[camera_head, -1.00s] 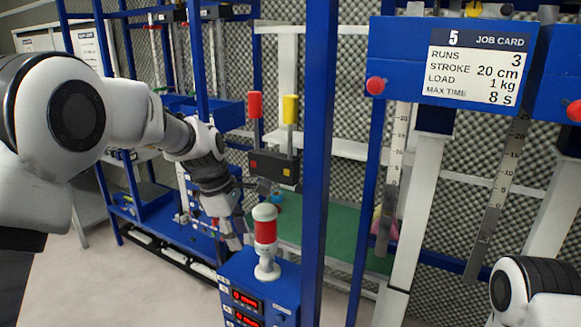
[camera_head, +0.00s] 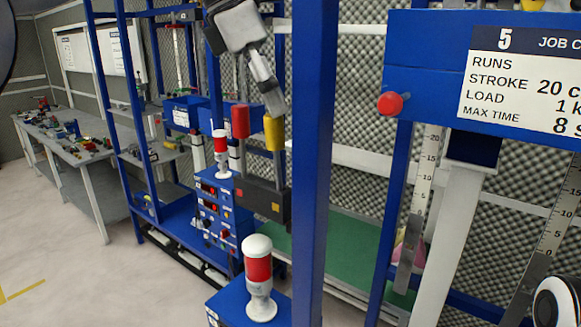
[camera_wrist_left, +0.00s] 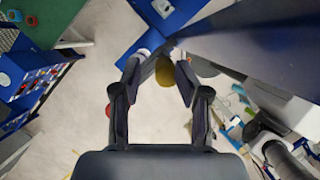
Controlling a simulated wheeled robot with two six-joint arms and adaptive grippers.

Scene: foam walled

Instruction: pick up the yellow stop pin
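The yellow stop pin (camera_head: 275,133) stands upright in a dark holder block (camera_head: 262,203), just right of a red pin (camera_head: 240,121). My left gripper (camera_head: 266,88) comes down from the top and hangs just above the yellow pin's top, its fingers pointing down. In the left wrist view, the fingers (camera_wrist_left: 160,68) are apart and nothing is held. The yellow pin's top (camera_wrist_left: 165,73) shows between and beyond the fingertips. The red pin (camera_wrist_left: 108,111) shows at the left finger. My right gripper is not in view; only part of my right arm shows at the lower right.
A blue upright post (camera_head: 315,160) stands close to the right of the pins. A red-and-white beacon (camera_head: 258,280) stands in front, below the holder. A blue job-card beam (camera_head: 425,75) is at the right. Open floor (camera_head: 70,240) lies to the left.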

